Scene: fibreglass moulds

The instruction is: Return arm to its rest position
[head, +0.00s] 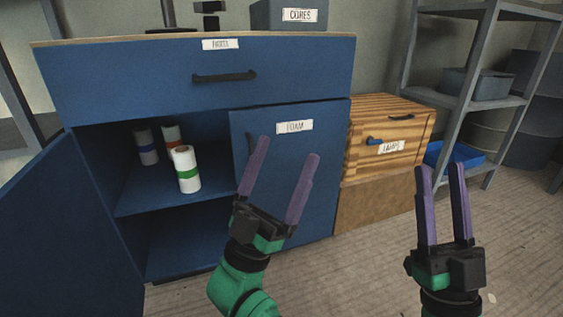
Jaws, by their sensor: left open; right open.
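My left gripper (289,149) has purple fingers on a green and black wrist. It is open and empty, pointing up in front of the cabinet door labelled FOAM (295,127). My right gripper (441,170) is open and empty, in front of the floor and shelf area at the right. Neither gripper touches anything that I can see. The rest of both arms is cut off by the bottom edge.
A blue cabinet (130,88) has a shut top drawer and an open left door (75,225). Several rolls or cans, one white with a green band (186,170), stand on its shelf. A wooden LAMPS box (388,137) and metal shelving (455,110) stand right. Floor is clear.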

